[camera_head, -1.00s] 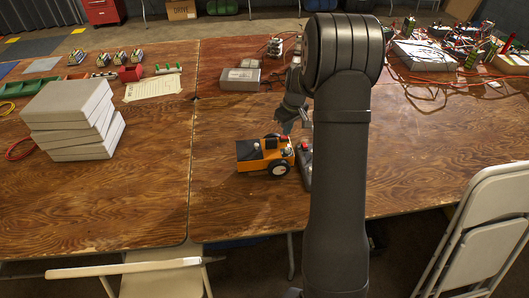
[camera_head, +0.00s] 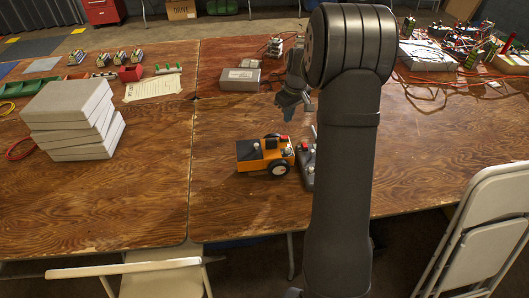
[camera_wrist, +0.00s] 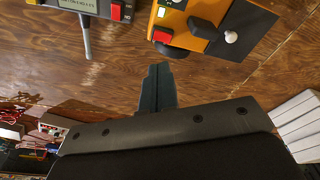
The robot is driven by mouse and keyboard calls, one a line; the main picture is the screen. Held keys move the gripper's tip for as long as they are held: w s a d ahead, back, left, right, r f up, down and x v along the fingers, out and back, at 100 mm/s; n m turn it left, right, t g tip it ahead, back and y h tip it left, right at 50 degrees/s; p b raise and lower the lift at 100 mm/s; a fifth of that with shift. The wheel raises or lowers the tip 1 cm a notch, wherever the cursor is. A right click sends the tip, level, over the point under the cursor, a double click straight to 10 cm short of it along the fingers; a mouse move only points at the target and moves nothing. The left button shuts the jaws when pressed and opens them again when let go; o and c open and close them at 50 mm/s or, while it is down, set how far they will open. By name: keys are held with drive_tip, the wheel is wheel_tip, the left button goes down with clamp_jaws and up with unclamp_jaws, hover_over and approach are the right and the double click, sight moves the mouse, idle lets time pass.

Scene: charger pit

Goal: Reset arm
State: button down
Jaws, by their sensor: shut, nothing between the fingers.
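My gripper (camera_head: 287,113) is shut and empty. In the head view it hangs above the table, behind the orange wheeled vehicle (camera_head: 265,155). In the wrist view its closed fingers (camera_wrist: 157,88) point toward the wood, apart from the things below. The orange vehicle also shows at the top of the wrist view (camera_wrist: 180,22), with a red button, a green-lit panel and a white knob. A dark grey device (camera_head: 307,165) stands right beside the vehicle, partly hidden by my arm. Its red switch and grey lever show in the wrist view (camera_wrist: 98,8).
A stack of grey boxes (camera_head: 75,120) stands at the left. A metallic box (camera_head: 240,79) lies at the back. Cables and electronics (camera_head: 440,55) cover the back right. Folding chairs (camera_head: 480,240) stand at the front. Bare wood (camera_head: 235,205) lies in front of the vehicle.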

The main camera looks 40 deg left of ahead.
sight(286, 136)
drive_tip(key=shift+f, duration=0.1)
wheel_tip(286, 136, down, 7)
drive_tip(key=shift+r, duration=0.1)
idle(0.4)
drive_tip(key=shift+r, duration=0.1)
